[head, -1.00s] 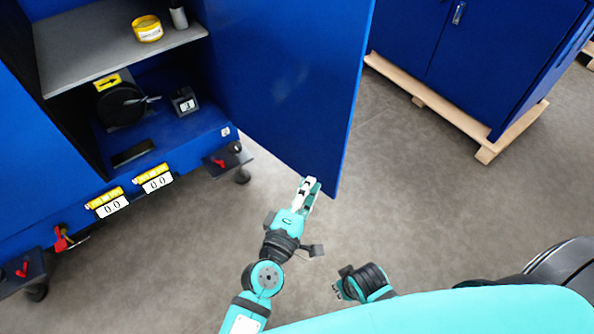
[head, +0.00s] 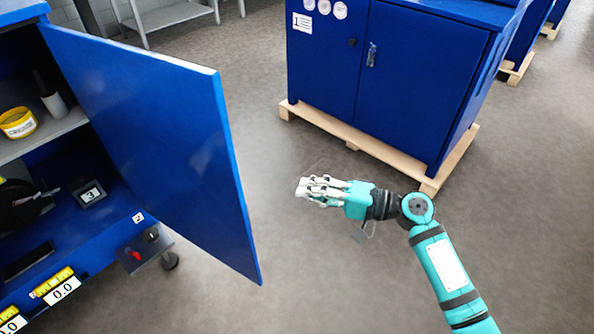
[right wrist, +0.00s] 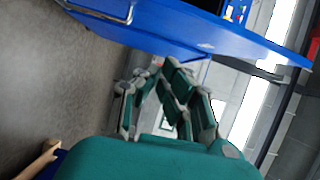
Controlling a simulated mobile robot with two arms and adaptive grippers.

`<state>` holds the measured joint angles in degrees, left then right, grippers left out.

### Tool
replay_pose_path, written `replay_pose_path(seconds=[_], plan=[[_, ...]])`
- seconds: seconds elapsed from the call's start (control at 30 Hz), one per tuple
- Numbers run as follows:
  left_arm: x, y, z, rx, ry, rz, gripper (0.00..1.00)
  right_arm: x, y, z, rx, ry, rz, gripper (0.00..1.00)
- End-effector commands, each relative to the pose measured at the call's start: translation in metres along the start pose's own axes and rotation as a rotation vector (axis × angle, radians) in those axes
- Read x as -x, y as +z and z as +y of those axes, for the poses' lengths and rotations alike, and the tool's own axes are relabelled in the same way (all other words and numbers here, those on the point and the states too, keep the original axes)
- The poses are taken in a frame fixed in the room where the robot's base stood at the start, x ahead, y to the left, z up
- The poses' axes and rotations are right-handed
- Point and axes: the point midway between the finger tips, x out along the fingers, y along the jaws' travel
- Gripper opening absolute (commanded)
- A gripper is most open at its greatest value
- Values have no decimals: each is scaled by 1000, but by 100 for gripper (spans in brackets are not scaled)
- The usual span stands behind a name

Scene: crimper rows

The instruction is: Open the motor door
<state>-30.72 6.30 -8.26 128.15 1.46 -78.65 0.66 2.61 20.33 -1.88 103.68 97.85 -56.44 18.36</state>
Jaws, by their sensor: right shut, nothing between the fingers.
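The blue motor door (head: 165,140) stands swung open from the blue cabinet at the left of the head view, its free edge toward the middle of the floor. My right gripper (head: 304,188) is shut and empty, to the right of the door's free edge and apart from it. In the right wrist view its fingers (right wrist: 165,82) show in front of a blue panel (right wrist: 200,35), probably the door. My left gripper is not in view.
The open cabinet holds a grey shelf (head: 60,126) with a yellow tape roll (head: 17,123), and a small block marked 3 (head: 90,194) below. Another blue cabinet (head: 400,80) on a wooden pallet (head: 350,135) stands behind my right arm. Grey floor between is clear.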

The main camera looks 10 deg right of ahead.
Motion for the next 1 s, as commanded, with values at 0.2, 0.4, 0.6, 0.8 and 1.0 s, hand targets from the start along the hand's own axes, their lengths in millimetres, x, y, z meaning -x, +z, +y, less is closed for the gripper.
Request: replay_pose_path(seconds=[0.2,0.4,0.6,0.8,1.0], plan=[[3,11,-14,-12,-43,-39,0,-11,-2,-16,-24,-49,-12,0],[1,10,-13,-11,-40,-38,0,-49,-2,-19,-23,-50,-12,0],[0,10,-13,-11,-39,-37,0,-92,-1,-19,-22,-48,-11,0],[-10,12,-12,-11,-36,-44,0,-105,23,-20,-23,-44,-10,0],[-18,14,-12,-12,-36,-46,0,-108,36,-20,-22,-43,-8,0]])
